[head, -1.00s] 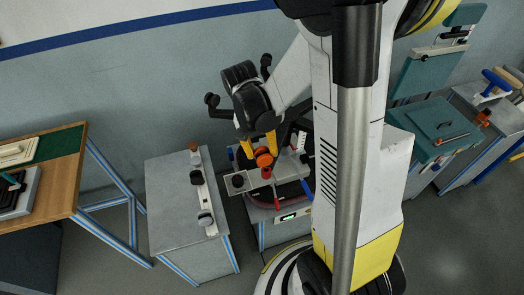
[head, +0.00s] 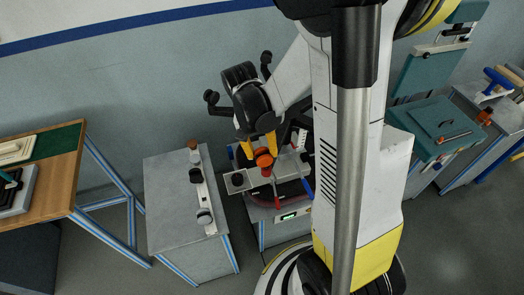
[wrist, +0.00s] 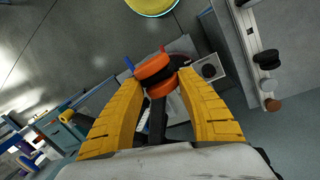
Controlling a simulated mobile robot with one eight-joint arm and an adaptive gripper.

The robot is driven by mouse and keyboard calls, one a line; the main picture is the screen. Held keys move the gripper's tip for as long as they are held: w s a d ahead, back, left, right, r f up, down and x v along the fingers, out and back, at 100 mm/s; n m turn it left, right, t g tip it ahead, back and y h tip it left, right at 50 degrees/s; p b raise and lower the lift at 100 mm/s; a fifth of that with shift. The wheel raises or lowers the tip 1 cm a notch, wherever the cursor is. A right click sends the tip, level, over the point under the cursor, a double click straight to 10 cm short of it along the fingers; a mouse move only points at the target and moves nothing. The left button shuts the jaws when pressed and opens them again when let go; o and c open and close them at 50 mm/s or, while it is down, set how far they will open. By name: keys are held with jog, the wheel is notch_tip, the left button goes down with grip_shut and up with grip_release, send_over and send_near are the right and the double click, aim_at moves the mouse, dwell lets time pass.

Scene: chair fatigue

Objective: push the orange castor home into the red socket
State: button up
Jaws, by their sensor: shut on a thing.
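The orange castor (wrist: 153,68), with orange wheels and a dark middle, is between the yellow fingertips of my gripper (wrist: 165,85) in the wrist view. My gripper is shut on it. In the head view the castor (head: 264,159) shows at the tips of my gripper (head: 259,150), above the grey fixture. A small red part (head: 266,172) shows just below the castor in the head view and may be the red socket. The castor and fingers cover much of that spot, so I cannot tell how far the castor sits in it.
A pale plate with a dark round hole (head: 237,180) juts out left of the castor. A grey cabinet (head: 175,215) holding several castors on a pale bar (head: 202,195) stands further left. A blue handle (head: 308,188) is close on the right. Floor between cabinet and wooden table is free.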

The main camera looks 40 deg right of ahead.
jog(key=shift+f+b, duration=0.8)
jog(key=shift+f, duration=0.1)
jog(key=o, duration=1.3)
jog(key=shift+r, duration=0.1)
jog(key=r, duration=0.4)
jog(key=w+a+r, duration=0.1)
jog(key=r, duration=0.6)
jog(key=shift+w+a+r, duration=0.3)
jog(key=shift+a+r, duration=0.05)
jog(key=shift+s+a+f+n+t+y+b, duration=0.25)
jog(key=shift+s+a+f+n+t+b, duration=1.15)
jog(key=shift+b, duration=0.75)
jog(key=shift+s+a+f+n+t+y+b, duration=0.3)
jog(key=shift+s+a+f+n+t+b, duration=0.65)
jog(key=shift+a+f+t+b, duration=0.85)
jog(key=shift+s+a+f+n+t+y+b, duration=0.25)
jog(key=shift+s+a+f+n+t+b, duration=0.75)
jog(key=shift+b, duration=1.45)
